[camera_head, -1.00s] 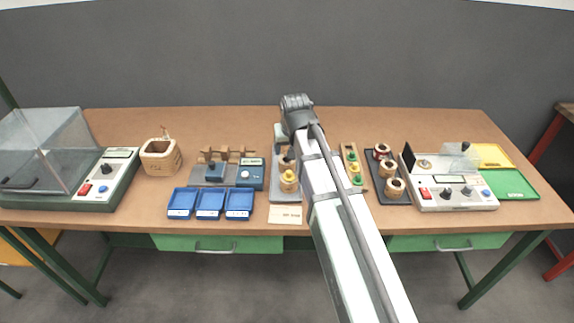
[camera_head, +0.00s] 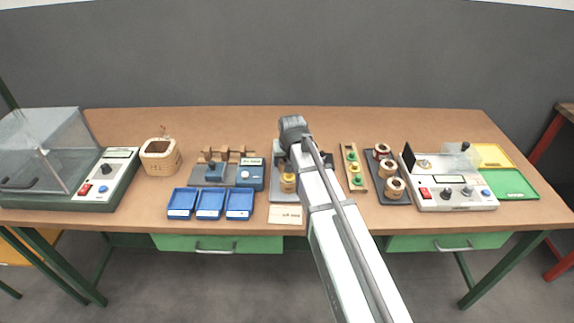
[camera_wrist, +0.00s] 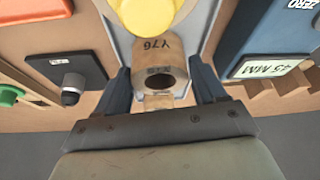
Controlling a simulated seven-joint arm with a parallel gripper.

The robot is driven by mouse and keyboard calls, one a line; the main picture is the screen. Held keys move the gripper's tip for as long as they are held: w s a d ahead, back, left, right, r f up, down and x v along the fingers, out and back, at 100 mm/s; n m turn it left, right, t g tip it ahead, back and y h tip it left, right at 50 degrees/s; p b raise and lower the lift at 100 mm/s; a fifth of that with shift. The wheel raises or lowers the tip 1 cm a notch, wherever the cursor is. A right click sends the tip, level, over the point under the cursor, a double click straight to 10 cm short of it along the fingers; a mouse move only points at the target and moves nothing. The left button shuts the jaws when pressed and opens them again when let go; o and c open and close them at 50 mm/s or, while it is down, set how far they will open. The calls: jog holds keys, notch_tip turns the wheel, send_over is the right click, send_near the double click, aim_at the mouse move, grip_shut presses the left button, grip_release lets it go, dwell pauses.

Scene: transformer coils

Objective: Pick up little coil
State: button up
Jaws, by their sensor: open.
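The little coil (camera_wrist: 158,55) is a tan cylinder marked "Y76" in the wrist view, with a dark round hole facing the camera. It is at a grey stand, with a pale yellow round part just beyond it. My gripper (camera_wrist: 162,92) is open, with one dark finger on each side of the coil's near end; gaps show between fingers and coil. The gripper's fingers and the coil are hidden there behind my arm.
Left of the stand are a blue gauge unit (camera_head: 250,176) and blue trays (camera_head: 210,205). Right of it are a wooden rack with green and yellow knobs (camera_head: 353,165) and a dark tray with several coils (camera_head: 390,192). The back of the table is clear.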

jog(key=shift+w+f, duration=0.25)
jog(key=shift+f, duration=0.35)
jog(key=shift+c, duration=0.5)
jog(key=c, duration=0.7)
jog(key=shift+o, duration=0.2)
